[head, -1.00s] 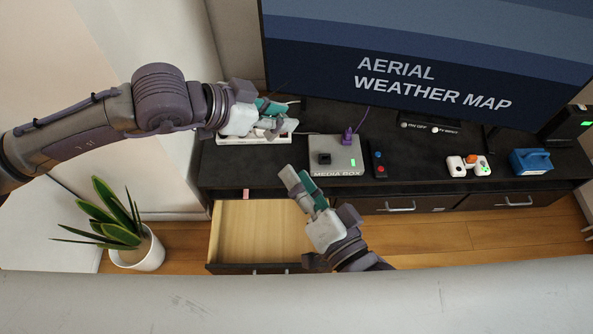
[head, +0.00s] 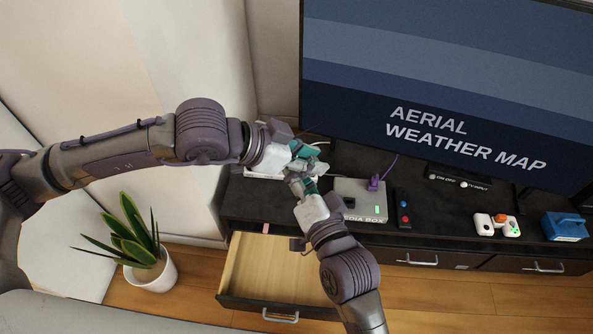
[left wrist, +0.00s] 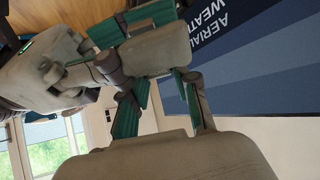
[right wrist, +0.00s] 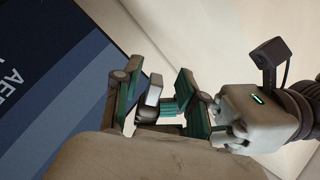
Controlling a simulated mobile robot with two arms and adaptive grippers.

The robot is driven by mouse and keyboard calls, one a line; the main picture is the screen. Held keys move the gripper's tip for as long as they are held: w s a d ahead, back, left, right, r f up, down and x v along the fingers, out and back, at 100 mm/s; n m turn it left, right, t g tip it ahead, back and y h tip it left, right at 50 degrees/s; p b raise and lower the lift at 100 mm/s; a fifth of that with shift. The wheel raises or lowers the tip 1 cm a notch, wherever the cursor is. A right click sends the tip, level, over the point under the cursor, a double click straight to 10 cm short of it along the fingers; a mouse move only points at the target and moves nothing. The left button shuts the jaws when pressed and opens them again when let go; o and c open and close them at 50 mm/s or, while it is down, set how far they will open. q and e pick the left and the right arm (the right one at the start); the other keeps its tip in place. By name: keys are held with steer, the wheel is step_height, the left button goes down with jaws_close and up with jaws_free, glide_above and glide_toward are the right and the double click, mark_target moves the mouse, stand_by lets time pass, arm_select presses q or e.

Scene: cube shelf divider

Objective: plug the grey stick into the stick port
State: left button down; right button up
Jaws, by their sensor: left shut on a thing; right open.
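My left gripper (head: 304,158) is shut on a small grey and dark piece, which looks like the grey stick (right wrist: 153,90), in the right wrist view. My right gripper (head: 300,184) is open, with its fingers on either side of that piece. I cannot tell whether they touch it. The stick cannot be made out in the head view, where both grippers meet above the left end of the stand. The grey media box (head: 375,211) lies just right of them, its left part hidden by my right gripper. The stick port cannot be made out.
A purple plug (head: 374,184) with a cable sits on the media box. A remote (head: 403,213), a game controller (head: 497,226) and a blue box (head: 564,226) stand further right on the black stand. A drawer (head: 270,265) is open below. The TV (head: 450,90) rises behind.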

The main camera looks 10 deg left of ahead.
jaws_close()
arm_select(q)
steer(key=c, duration=0.8)
jaws_free()
